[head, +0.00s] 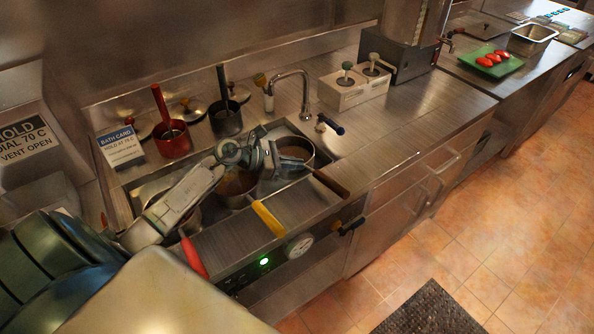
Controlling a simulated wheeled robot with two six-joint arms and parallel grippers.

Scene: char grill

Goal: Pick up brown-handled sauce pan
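The brown-handled sauce pan (297,149) sits at the right end of the sunken bath in the steel counter. Its brown handle (331,184) points toward the front right, over the counter edge. My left gripper (270,163) is just left of this pan, above the bath, with its fingers pointing down and apart. It looks open and empty; whether a finger touches the pan's rim I cannot tell. My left arm covers part of the bath. My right gripper is not in view.
A yellow-handled pan (240,184) sits left of the brown-handled one, and a red handle (194,257) shows further left. Behind stand a red pot (172,139), a dark pot (226,119) and a faucet (304,92).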

